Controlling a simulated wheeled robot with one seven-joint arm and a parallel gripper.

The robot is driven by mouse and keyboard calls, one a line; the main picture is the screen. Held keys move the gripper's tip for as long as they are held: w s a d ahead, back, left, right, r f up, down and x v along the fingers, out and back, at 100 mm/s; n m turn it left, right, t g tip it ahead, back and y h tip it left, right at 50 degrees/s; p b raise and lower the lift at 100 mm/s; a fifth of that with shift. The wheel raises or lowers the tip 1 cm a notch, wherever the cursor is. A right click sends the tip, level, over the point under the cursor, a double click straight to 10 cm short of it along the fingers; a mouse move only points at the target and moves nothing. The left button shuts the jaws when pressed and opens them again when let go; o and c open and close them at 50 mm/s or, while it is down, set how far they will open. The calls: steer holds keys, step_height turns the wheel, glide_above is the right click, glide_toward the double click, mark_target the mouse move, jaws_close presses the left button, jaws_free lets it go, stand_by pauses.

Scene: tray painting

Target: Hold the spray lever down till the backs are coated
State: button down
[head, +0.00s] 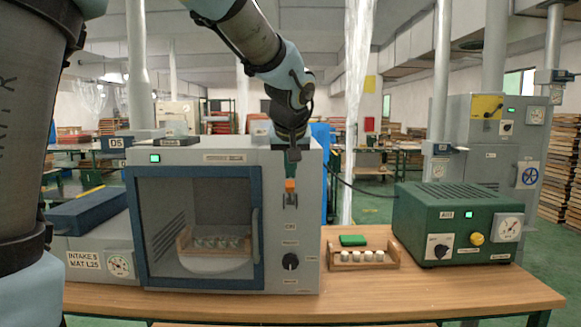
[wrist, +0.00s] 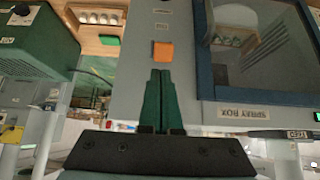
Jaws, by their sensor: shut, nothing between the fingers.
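The spray box (head: 309,239) is a grey cabinet with a blue-framed window. The orange spray lever (head: 290,186) is on its right front panel and also shows in the wrist view (wrist: 163,51). My gripper (head: 291,172) is shut and empty, its green fingers pointing down just above the lever. In the wrist view its fingertips (wrist: 161,72) are in line with the orange piece; I cannot tell whether they touch it. Behind the window, a wooden rack (head: 183,243) with several small pale pieces stands on a round pale support. Their coating cannot be made out.
A small wooden tray (head: 340,266) with several white pots and a green block (head: 353,240) is right of the box. A green unit (head: 455,213) with a gauge stands farther right. A dark knob (head: 290,261) is below the lever. The table's front right (head: 450,290) is clear.

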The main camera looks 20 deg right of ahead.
steer(key=shift+s+f, duration=0.1)
steer(key=shift+s, duration=0.05)
steer(key=shift+f+b, duration=0.15)
steer(key=shift+b, duration=0.3)
steer(key=shift+s+a+f+b, duration=0.15)
steer(key=shift+f+b, duration=0.1)
steer(key=shift+b, duration=0.65)
steer(key=shift+r+t, duration=0.1)
steer(key=shift+t, duration=0.2)
